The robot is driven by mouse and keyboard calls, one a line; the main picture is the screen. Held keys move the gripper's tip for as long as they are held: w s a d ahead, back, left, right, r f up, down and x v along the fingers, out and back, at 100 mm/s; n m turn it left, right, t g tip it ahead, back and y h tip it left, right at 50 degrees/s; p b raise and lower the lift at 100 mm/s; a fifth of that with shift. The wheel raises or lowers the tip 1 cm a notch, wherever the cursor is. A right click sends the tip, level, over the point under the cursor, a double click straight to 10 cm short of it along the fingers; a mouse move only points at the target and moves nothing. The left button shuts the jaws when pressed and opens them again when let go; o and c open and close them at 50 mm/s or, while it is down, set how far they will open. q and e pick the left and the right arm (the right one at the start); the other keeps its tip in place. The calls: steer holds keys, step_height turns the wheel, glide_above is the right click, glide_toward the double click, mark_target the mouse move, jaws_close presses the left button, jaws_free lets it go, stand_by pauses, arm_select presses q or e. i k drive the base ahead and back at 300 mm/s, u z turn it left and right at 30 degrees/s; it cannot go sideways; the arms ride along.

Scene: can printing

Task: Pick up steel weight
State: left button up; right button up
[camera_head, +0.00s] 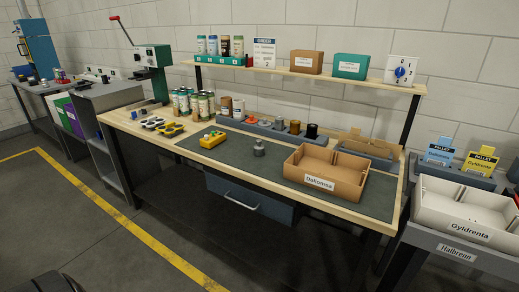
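A small grey metal weight (259,149) with a narrow knob on top stands upright on the dark green mat (225,150) of the workbench. It is near the middle of the camera_head view, to the left of the cardboard box labelled Dalkomsa, and apart from it. Nothing touches or covers the weight. Neither of my grippers can be made out in this view.
A yellow device (212,140) sits left of the weight. The open cardboard box (320,184) stands to its right. Behind it runs a grey holder (250,127) with several small pieces. Cans (193,104) stand behind left. The mat in front is clear.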

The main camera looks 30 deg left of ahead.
mark_target(258, 148)
steer(key=i, duration=0.35)
steer(key=u, duration=0.6)
steer(key=i, duration=1.35)
steer(key=u, duration=0.5)
